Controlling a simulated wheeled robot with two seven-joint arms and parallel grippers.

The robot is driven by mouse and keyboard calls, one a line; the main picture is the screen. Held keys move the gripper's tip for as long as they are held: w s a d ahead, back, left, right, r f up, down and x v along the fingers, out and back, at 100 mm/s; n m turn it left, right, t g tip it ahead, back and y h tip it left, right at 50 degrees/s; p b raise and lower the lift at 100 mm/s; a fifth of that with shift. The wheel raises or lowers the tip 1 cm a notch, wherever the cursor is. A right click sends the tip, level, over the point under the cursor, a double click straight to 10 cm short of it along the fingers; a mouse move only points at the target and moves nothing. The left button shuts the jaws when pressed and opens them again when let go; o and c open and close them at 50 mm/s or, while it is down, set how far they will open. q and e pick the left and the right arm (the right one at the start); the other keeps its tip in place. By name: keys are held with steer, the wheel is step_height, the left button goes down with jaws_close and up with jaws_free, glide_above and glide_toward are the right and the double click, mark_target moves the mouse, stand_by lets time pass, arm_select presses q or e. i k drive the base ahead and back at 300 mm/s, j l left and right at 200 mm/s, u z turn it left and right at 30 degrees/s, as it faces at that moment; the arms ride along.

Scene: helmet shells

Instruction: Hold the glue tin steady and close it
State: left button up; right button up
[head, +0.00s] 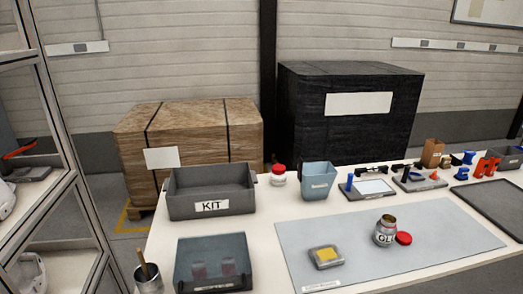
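The glue tin (384,232) stands upright and open on the grey-blue mat (440,218) on the table. It is a small silvery jar with a label that reads "GL" in part. A red lid (404,238) lies on the mat at its right side, touching it or very close. A second jar with a red lid on (278,174) stands farther back, between the KIT box and the blue-grey bin. Neither of my grippers shows in the head view.
A grey KIT box (211,205) and a dark bin (212,262) stand at left. A blue-grey bin (318,181) stands at the back. A yellow pad in a case (325,256) lies on the mat. Small parts and a dark tray (492,195) fill the right. The mat around the tin is mostly clear.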

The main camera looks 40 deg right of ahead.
mark_target(385, 233)
steer(key=z, duration=2.35)
